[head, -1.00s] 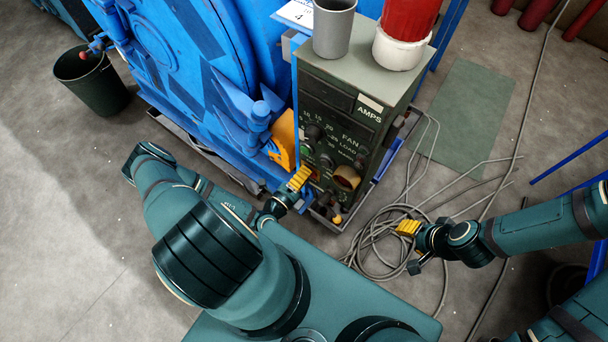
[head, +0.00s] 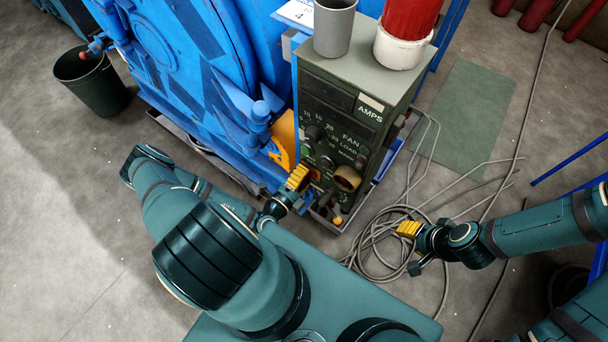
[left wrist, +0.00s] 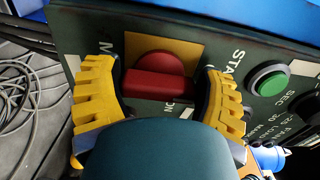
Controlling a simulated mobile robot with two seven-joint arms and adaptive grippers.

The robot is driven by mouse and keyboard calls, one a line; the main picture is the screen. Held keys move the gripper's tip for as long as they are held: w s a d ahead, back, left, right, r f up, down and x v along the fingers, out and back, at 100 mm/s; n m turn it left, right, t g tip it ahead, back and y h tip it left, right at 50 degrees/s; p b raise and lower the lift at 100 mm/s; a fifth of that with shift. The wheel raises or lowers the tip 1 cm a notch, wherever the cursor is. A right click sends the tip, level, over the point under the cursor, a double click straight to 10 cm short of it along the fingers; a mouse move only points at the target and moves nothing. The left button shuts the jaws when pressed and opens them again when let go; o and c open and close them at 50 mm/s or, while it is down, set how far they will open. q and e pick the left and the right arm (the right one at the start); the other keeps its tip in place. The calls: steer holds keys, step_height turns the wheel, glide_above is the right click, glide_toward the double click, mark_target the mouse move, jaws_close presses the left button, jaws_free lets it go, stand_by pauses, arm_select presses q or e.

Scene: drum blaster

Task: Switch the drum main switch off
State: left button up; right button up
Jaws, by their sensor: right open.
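The main switch is a red knob with a raised bar (left wrist: 160,82) on a yellow plate (left wrist: 190,47), seen in the left wrist view. The letters "ON" show beside the bar. My left gripper (left wrist: 162,98) has one yellow finger on each side of the knob, and the bar fills nearly all the space between them. I cannot tell whether the fingers press on it. In the head view my left gripper (head: 298,178) is at the low front of the control box (head: 337,118) and covers the switch. My right gripper (head: 408,230) is open and empty, right of the box.
A green button (left wrist: 268,80) sits right of the switch. A grey cup (head: 333,30) and a red-and-white container (head: 402,40) stand on the box. The blue machine (head: 190,70) is left of it. Loose cables (head: 378,238) lie on the floor by my right gripper.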

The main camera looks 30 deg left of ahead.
arm_select(q)
steer(key=o, duration=0.3)
steer(key=s, duration=1.2)
steer(key=shift+a, duration=0.45)
steer(key=shift+s, duration=0.1)
